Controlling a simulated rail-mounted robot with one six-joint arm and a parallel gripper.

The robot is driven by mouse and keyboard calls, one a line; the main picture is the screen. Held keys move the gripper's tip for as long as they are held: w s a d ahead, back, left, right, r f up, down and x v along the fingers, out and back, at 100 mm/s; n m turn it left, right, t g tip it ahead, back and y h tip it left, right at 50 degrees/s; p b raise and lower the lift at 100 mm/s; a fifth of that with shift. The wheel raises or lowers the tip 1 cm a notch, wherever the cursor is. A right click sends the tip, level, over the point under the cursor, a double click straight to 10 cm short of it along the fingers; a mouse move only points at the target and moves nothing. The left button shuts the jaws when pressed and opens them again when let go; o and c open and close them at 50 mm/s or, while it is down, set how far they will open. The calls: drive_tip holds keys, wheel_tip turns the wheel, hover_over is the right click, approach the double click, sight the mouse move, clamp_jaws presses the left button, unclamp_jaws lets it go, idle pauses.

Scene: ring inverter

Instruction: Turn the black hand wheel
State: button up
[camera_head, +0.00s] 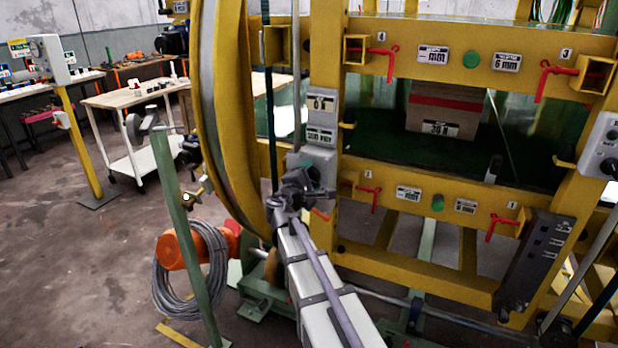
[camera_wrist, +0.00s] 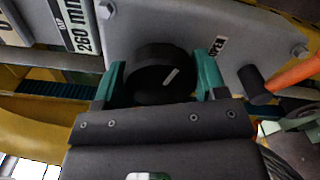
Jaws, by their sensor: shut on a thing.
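The black hand wheel (camera_wrist: 152,82) is a round knob on a grey plate (camera_wrist: 150,22) in the wrist view. A short white line on its face slants up and to the right, roughly toward the "OPEN" label (camera_wrist: 218,46). My gripper (camera_wrist: 160,76) has one green finger on each side of the wheel and is shut on it. In the head view my gripper (camera_head: 290,192) is at the lower part of the grey plate (camera_head: 318,150) on the yellow frame. There the wheel is too hidden and small to make out.
An orange-handled lever (camera_wrist: 292,74) sticks out close to the right of my gripper. A large yellow ring (camera_head: 222,120) stands left of my arm. The yellow frame (camera_head: 420,258) has several red handles. A coiled grey cable (camera_head: 190,275) hangs at lower left.

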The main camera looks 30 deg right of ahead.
idle(0.4)
drive_tip(key=o, duration=0.9)
drive_tip(key=shift+o, duration=0.2)
drive_tip(key=v, duration=1.1)
